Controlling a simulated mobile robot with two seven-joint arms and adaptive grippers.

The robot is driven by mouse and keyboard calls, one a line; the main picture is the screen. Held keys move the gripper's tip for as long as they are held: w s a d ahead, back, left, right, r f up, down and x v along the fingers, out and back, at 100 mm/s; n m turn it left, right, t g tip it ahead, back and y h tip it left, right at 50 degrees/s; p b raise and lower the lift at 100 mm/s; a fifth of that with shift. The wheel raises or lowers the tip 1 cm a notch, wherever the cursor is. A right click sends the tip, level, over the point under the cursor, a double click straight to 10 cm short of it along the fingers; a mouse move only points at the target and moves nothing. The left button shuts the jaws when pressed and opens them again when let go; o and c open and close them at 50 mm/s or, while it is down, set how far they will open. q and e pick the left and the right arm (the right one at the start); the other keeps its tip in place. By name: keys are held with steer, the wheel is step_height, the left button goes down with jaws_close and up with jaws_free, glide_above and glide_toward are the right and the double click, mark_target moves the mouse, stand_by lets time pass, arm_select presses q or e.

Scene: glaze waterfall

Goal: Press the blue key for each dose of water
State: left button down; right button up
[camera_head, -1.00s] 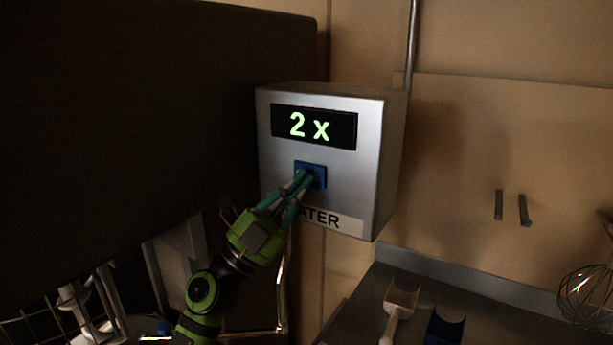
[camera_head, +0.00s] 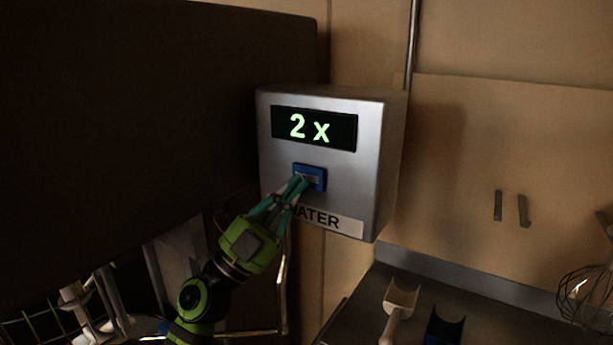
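A grey metal box (camera_head: 343,182) labelled WATER hangs on the wall, with a dark display (camera_head: 315,129) that reads "2 x" in green. Below the display is the blue key (camera_head: 317,177). My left gripper (camera_head: 301,183) has its teal fingertips together just in front of the lower left part of the key. The tips cover part of it. I cannot tell whether they touch it. Nothing shows between the fingers. My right gripper is not in view.
A large dark panel (camera_head: 140,120) fills the left side. At lower right a dark counter (camera_head: 470,290) holds a white scoop (camera_head: 398,308) and a blue scoop (camera_head: 444,326). A wire whisk (camera_head: 588,292) is at the right edge. Two hooks (camera_head: 510,208) are on the wall.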

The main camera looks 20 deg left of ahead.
arm_select(q)
steer(key=shift+s+a+p, duration=0.2)
steer(key=shift+s, duration=1.05)
steer(key=shift+s+a+p, duration=0.15)
steer(key=shift+s+p, duration=0.05)
steer(key=shift+s, duration=1)
stand_by(1.0)
